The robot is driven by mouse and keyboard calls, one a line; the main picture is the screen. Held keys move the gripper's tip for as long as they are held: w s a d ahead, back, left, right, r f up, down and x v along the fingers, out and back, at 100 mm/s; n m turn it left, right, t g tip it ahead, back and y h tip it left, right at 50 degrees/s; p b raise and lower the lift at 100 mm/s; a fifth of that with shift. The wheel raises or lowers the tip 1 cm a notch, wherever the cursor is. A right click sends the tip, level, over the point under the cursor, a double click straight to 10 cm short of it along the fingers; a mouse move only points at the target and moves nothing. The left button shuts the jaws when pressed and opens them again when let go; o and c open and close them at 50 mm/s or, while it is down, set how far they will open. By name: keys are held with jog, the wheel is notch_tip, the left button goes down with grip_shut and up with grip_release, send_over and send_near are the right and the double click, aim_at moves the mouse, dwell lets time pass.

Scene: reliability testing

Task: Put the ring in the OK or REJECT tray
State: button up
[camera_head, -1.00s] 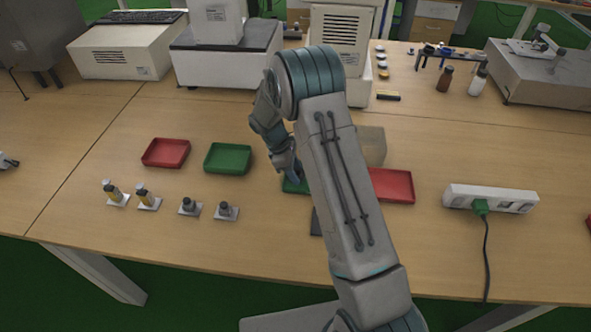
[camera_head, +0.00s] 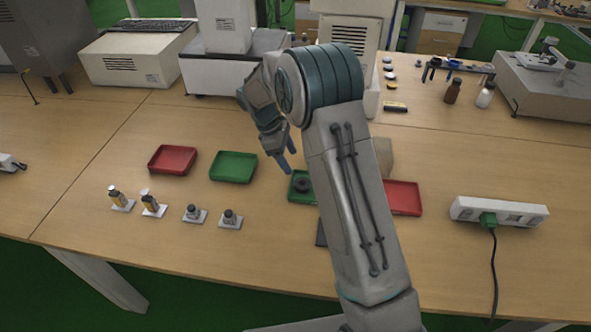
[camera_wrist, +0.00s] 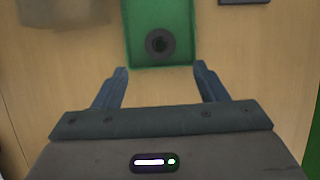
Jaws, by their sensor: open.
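A dark ring (camera_head: 303,185) lies in a green tray (camera_head: 298,199) partly hidden behind my arm. In the wrist view the ring (camera_wrist: 160,44) lies flat inside the green tray (camera_wrist: 133,40), beyond the fingertips. A red tray (camera_head: 404,198) stands right of my arm, and my arm covers part of it. My gripper (camera_head: 284,163) is above the table, up and left of the tray with the ring. In the wrist view my gripper (camera_wrist: 158,69) has its two fingers wide apart with nothing between them.
Another red tray (camera_head: 172,160) and green tray (camera_head: 233,167) stand to the left. Several small parts on white plates (camera_head: 153,209) sit in front of them. A power strip (camera_head: 499,212) is at the right. A beige box (camera_head: 385,155) is partly behind my arm.

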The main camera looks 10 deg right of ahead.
jog(key=s+d+r+m+t+y, duration=0.1)
jog(key=s+d+r+m, duration=0.15)
jog(key=s+r, duration=0.4)
jog(key=s+d+r+m+t+y, duration=0.1)
jog(key=s+r+m, duration=0.3)
jog(key=s+r, duration=0.25)
jog(key=s+d+m+t+y, duration=0.1)
jog(key=s+m, duration=0.3)
jog(key=s, duration=0.4)
jog(key=s+d+r+m+t+y, duration=0.1)
jog(key=s+m, duration=0.3)
jog(key=s, duration=0.4)
jog(key=shift+s+d+r, duration=0.25)
jog(key=shift+s, duration=0.05)
